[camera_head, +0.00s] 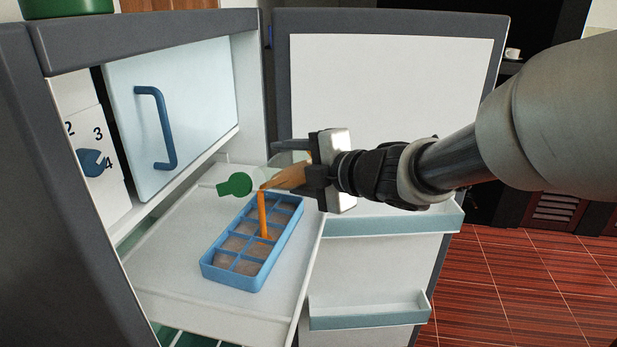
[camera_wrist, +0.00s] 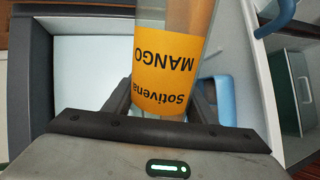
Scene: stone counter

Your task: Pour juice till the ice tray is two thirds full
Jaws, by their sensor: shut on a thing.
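A blue ice tray (camera_head: 231,276) with several compartments sits on the pulled-out white shelf. Its compartments look brownish; the exact level inside is too small to tell. My gripper (camera_head: 312,172) is shut on the juice bottle (camera_head: 284,178), tilted with its mouth down to the left above the tray. An orange stream of juice (camera_head: 263,214) falls into a compartment right of the tray's middle.
The white shelf (camera_head: 180,275) lies inside an open fridge. A white inner door (camera_head: 185,110) with a blue handle stands behind it at left. The open fridge door (camera_head: 390,90) with its door bins (camera_head: 375,315) stands at right.

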